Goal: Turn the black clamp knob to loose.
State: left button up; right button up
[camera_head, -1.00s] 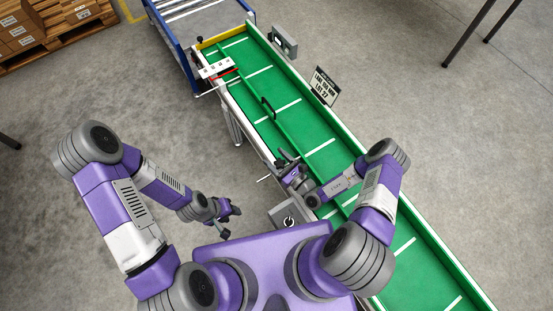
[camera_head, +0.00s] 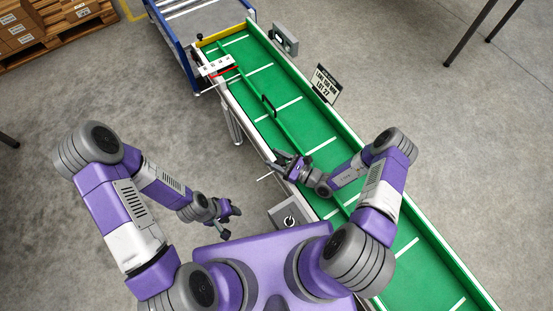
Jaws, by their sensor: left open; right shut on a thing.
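The black clamp knob is at the near-side edge of the green conveyor, mostly hidden by my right gripper (camera_head: 277,164), so I cannot make out its shape or angle. My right gripper reaches over the belt from the right and is shut on the knob. My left gripper (camera_head: 230,217) is open and empty, low beside the conveyor and apart from it.
The green conveyor (camera_head: 286,107) runs diagonally, with a guide rail bearing a black handle (camera_head: 268,105). A white scale plate (camera_head: 215,66) with a red pointer sits at its far end. A sign (camera_head: 326,84) stands on the far edge. A grey switch box (camera_head: 289,217) is near my base.

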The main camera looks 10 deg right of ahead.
jog(key=n+g+y+b, duration=0.1)
jog(key=g, duration=0.1)
jog(key=n+g+y+b, duration=0.1)
jog(key=n+g, duration=0.1)
jog(key=n+g+y+b, duration=0.1)
jog(key=b, duration=0.1)
jog(key=shift+s+a+f+n+g+y, duration=0.1)
jog(key=shift+s+f+n+g+y, duration=0.2)
jog(key=shift+g, duration=0.1)
jog(key=shift+s+r+n+g+y+b, duration=0.1)
jog(key=shift+n+g+y+b, duration=0.15)
jog(key=shift+n+g+b, duration=0.65)
jog(key=shift+s+r+n+g+y+b, duration=0.1)
jog(key=shift+n+g+y+b, duration=0.25)
jog(key=shift+g, duration=0.95)
jog(key=shift+a, duration=0.1)
jog(key=shift+r, duration=0.1)
jog(key=o, duration=1)
jog(key=shift+c, duration=0.2)
notch_tip(320, 180, up, 10)
jog(key=p, duration=0.4)
